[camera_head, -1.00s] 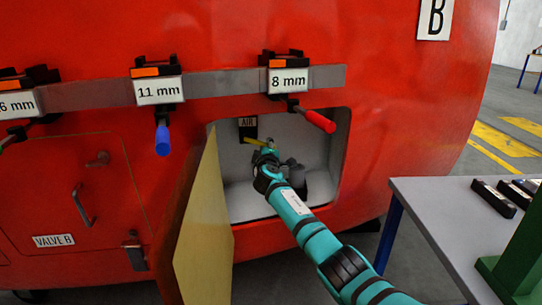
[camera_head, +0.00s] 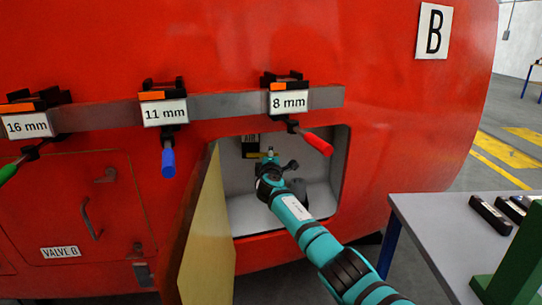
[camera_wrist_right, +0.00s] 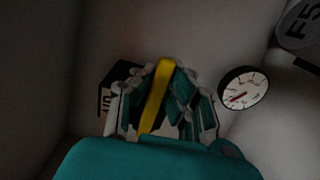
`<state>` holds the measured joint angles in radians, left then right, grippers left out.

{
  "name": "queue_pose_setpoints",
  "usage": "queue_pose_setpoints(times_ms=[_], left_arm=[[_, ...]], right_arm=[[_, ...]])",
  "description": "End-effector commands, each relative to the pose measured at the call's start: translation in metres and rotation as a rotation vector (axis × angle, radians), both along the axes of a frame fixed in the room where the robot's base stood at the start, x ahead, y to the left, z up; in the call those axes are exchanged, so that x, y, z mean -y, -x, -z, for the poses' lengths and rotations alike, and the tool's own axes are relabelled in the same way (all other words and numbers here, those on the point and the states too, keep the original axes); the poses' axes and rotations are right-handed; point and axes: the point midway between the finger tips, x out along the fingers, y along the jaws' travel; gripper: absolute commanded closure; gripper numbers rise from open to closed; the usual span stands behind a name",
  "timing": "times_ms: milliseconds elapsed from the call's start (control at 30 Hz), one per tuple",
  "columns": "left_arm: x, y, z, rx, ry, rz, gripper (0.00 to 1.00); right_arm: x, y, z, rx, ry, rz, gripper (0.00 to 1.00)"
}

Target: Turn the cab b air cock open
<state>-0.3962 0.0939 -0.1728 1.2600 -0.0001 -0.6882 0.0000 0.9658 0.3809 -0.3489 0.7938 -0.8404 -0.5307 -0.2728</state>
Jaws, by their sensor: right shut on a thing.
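The yellow handle of the air cock (camera_wrist_right: 157,95) runs between the fingers of my right gripper (camera_wrist_right: 164,85) in the right wrist view. My right gripper is shut on it. In the head view my right arm reaches into the open compartment, and the gripper (camera_head: 268,160) hides most of the cock. A bit of the yellow handle (camera_head: 256,155) shows there, lying roughly level. The black AIR plate (camera_head: 250,145) is just behind and above it. My left gripper is out of view.
The compartment door (camera_head: 208,232) stands open left of my arm. A gauge (camera_wrist_right: 243,88) is right of the gripper. Tools hang above on a rail (camera_head: 222,105), including the red-handled 8 mm one (camera_head: 316,143). A table (camera_head: 440,225) stands at the right.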

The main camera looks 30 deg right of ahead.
Motion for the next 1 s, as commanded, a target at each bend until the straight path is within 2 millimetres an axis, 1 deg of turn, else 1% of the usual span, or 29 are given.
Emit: queue_pose_setpoints(times_ms=[33,133,167,200,300,400,767,867,1000], left_arm=[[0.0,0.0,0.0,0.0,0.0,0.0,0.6],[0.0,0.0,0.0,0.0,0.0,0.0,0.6],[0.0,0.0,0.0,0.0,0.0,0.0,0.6],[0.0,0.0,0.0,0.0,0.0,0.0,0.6],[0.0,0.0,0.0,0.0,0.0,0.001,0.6],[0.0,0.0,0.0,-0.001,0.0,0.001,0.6],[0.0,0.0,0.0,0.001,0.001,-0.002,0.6],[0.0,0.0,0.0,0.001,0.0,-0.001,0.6],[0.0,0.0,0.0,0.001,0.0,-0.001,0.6]], right_arm=[[-0.001,0.0,0.004,-0.009,0.007,0.0,1.0],[-0.001,0.0,0.004,-0.009,0.007,0.0,1.0],[-0.001,0.0,0.004,-0.009,0.007,0.0,0.91],[-0.001,0.0,0.004,-0.009,0.007,0.0,0.85],[0.0,0.0,0.003,-0.007,0.005,0.0,0.72],[0.0,0.0,0.002,-0.005,0.004,0.0,0.62],[-0.002,0.003,0.001,0.0,0.002,0.0,0.62],[-0.006,0.009,0.001,0.001,0.003,-0.002,0.62],[-0.014,0.023,0.002,-0.002,0.003,-0.003,0.62]])
